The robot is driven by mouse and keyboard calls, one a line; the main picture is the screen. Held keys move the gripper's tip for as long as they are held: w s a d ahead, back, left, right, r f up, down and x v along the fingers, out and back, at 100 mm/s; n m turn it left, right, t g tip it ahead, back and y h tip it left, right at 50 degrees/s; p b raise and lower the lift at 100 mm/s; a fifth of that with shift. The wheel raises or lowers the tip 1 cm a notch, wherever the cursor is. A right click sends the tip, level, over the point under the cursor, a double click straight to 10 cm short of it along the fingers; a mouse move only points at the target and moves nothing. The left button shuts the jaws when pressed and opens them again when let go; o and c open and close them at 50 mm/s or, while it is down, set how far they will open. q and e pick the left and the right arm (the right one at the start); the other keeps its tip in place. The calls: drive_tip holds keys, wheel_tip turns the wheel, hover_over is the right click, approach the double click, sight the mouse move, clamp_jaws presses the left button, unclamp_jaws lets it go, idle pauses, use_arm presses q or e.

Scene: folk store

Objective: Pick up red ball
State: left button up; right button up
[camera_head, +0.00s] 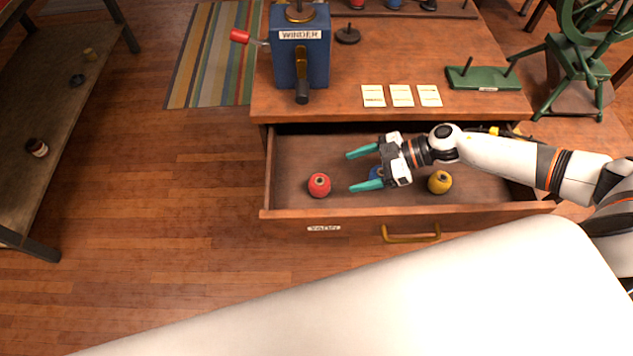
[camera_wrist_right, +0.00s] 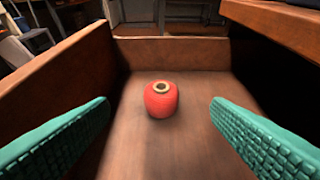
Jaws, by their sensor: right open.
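The red ball (camera_head: 319,185) is a rounded red yarn ball with a hole in its top. It stands in the open drawer, towards the left end. My right gripper (camera_head: 360,169) is open over the drawer, to the right of the red ball and apart from it, with its teal fingers pointing left. In the right wrist view the red ball (camera_wrist_right: 161,99) stands ahead, centred between the two open fingers (camera_wrist_right: 160,140). Nothing is between the fingers. My left gripper is not in view.
The drawer (camera_head: 285,212) also holds a yellow ball (camera_head: 440,182) and a blue ball (camera_head: 376,173), partly hidden by my right gripper. The table top (camera_head: 430,60) above carries a blue winder (camera_head: 300,60), several cards and a green stand (camera_head: 483,78). Drawer walls surround the red ball.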

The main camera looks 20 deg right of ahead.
sight(316, 182)
drive_tip(key=x, duration=1.2)
drive_tip(key=shift+w+a+f, duration=0.1)
drive_tip(key=c, duration=1)
